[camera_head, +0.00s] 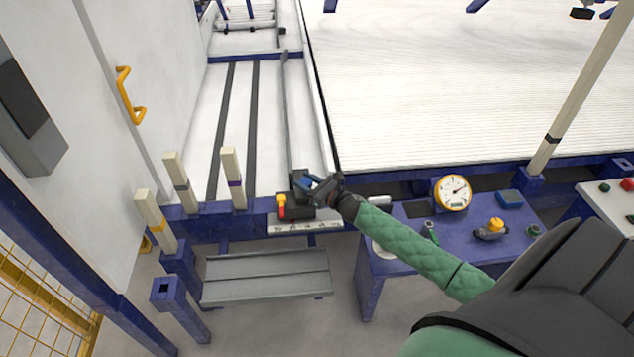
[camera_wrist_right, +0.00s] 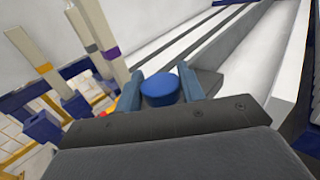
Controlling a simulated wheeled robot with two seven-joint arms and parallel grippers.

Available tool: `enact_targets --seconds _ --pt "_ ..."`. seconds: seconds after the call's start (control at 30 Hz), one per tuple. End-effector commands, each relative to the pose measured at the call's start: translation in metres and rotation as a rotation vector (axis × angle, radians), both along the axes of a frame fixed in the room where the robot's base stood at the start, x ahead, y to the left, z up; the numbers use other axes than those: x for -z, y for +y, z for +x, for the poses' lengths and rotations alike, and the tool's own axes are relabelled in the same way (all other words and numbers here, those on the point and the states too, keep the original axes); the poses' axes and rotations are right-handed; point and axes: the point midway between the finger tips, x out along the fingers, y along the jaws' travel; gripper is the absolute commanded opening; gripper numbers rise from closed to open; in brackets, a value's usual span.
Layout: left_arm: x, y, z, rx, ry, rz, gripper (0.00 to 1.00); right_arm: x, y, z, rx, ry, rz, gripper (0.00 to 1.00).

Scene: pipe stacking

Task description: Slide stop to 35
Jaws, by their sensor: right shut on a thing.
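The stop (camera_head: 296,212) is a dark block on the blue beam at the foot of the grey rail, with a red and yellow lever (camera_head: 281,206) on its left side. A pale scale strip (camera_head: 305,228) with dark marks runs just below it; I cannot read the numbers. My right gripper (camera_head: 304,184) is at the top of the stop. In the right wrist view its two fingers stand on either side of a round blue knob (camera_wrist_right: 160,89), shut on it. The gripper partly hides the stop. My left gripper is not in view.
Cream posts (camera_head: 233,178) stand left of the stop. A grey tray (camera_head: 266,278) lies below the beam. A blue table (camera_head: 405,268) on the right carries a dial gauge (camera_head: 453,192) and small parts. A white ribbed bed (camera_head: 460,90) fills the back right.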

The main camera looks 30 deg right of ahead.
Motion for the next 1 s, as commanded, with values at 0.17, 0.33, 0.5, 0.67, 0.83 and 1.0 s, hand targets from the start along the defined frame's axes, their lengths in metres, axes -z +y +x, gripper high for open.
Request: enact_targets --seconds 0.17,0.33,0.5,0.67,0.83,1.0 --pt "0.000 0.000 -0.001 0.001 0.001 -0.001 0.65 0.001 0.000 -0.001 0.001 0.002 0.000 0.00" --pt "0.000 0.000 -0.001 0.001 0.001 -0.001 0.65 0.001 0.000 -0.001 0.001 0.002 0.000 0.57" --pt "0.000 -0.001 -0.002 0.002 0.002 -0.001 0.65 0.001 0.000 0.000 0.001 0.001 0.000 0.60" --pt "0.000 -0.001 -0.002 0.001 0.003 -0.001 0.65 0.001 -0.001 -0.001 0.001 0.001 0.000 0.60" --pt "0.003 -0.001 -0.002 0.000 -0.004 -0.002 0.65 0.002 -0.005 -0.011 0.001 0.002 -0.001 0.60" --pt "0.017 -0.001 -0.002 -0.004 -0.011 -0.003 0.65 0.003 -0.012 -0.033 0.001 0.002 0.000 0.60"
